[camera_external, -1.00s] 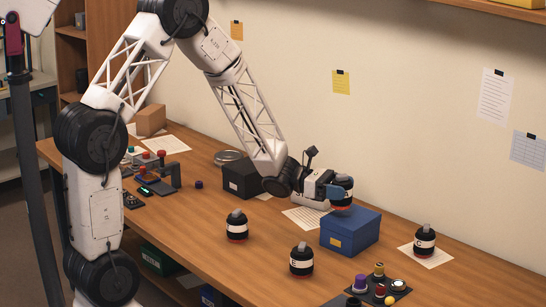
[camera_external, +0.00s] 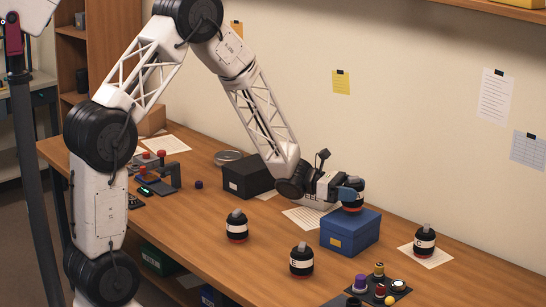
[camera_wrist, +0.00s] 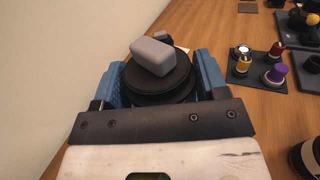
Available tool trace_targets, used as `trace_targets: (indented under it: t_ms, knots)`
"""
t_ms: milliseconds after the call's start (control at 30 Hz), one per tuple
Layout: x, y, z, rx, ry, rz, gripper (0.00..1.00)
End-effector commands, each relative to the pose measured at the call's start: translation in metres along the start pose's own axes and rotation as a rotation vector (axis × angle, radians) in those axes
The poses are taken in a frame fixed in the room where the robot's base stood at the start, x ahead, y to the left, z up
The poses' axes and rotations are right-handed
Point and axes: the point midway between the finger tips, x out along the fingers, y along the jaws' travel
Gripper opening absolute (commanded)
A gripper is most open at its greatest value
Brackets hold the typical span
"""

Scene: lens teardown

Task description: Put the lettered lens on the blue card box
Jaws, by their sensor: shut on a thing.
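My gripper (camera_external: 350,193) is shut on a black lens (camera_external: 354,199) with a red band at its base. The lens is upright above the back part of the blue card box (camera_external: 345,237); I cannot tell whether it touches the lid. In the wrist view, the held lens (camera_wrist: 158,85), with a grey block on top, sits between my blue fingers (camera_wrist: 165,85). Its white label is mostly hidden. Three similar lenses stand apart: one left of the box (camera_external: 236,226), one in front marked like E (camera_external: 301,261), and one at the right marked like C (camera_external: 425,241).
A black box (camera_external: 247,180) stands left of my gripper. A dark tray with coloured knobs (camera_external: 378,286) lies at the front right. A paper sheet (camera_external: 303,220) lies beside the blue box. The wall is close behind. The table's middle left is clear.

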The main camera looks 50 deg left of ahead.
Motion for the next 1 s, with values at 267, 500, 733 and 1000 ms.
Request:
trace_targets:
  t_ms: [267, 500, 733, 1000]
  knots:
    - [0.0, 0.0, -0.022, 0.0, -0.001, 0.0, 0.24]
    - [0.0, 0.0, -0.023, 0.001, -0.001, 0.0, 0.24]
    - [0.0, 0.0, -0.025, 0.0, 0.0, 0.0, 0.24]
    - [0.0, 0.0, -0.032, 0.0, 0.001, 0.0, 0.24]
